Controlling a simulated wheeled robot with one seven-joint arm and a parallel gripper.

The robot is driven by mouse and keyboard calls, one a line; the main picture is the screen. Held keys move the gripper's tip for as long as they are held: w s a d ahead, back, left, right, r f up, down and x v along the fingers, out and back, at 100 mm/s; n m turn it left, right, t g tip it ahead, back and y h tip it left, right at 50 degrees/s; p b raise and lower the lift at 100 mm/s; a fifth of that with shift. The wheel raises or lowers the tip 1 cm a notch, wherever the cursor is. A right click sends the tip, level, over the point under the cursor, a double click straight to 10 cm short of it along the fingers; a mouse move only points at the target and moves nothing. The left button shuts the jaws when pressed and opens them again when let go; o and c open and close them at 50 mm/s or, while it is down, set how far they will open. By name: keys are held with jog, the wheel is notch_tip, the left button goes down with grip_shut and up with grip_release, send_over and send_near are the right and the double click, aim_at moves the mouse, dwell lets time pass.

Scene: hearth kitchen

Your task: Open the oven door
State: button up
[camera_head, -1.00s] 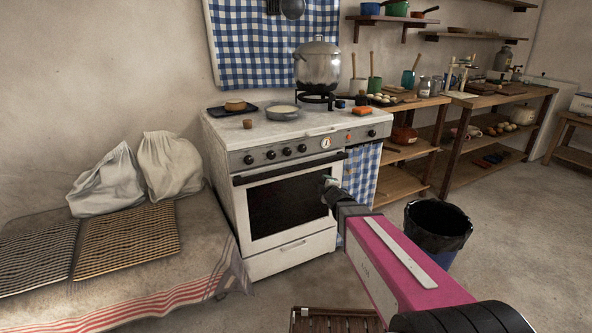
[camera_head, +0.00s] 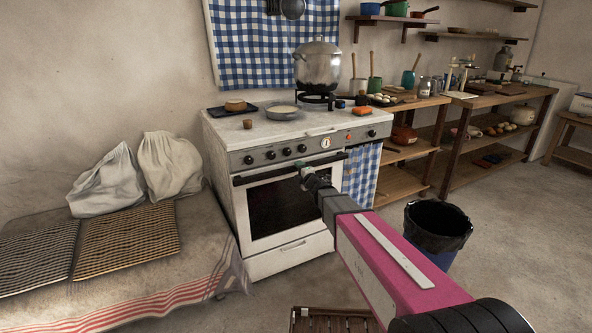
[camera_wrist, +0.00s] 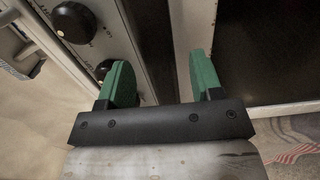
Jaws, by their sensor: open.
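The white oven (camera_head: 290,255) stands against the wall with its door shut. The door has a dark window (camera_head: 280,207) and a black bar handle (camera_head: 262,174) along its top edge. My gripper (camera_head: 304,170) is at the right half of the handle, its green fingertips open. In the wrist view my gripper (camera_wrist: 158,85) has one finger on each side of a dark strip, apparently the handle (camera_wrist: 150,40). Whether the fingers touch it I cannot tell. The dark window (camera_wrist: 260,55) lies to the right there, the control knobs (camera_wrist: 73,22) to the left.
A bin (camera_head: 437,228) stands on the floor to the right. A cloth-covered bench (camera_head: 130,265) stands left of the oven.

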jog(key=shift+x, duration=1.45)
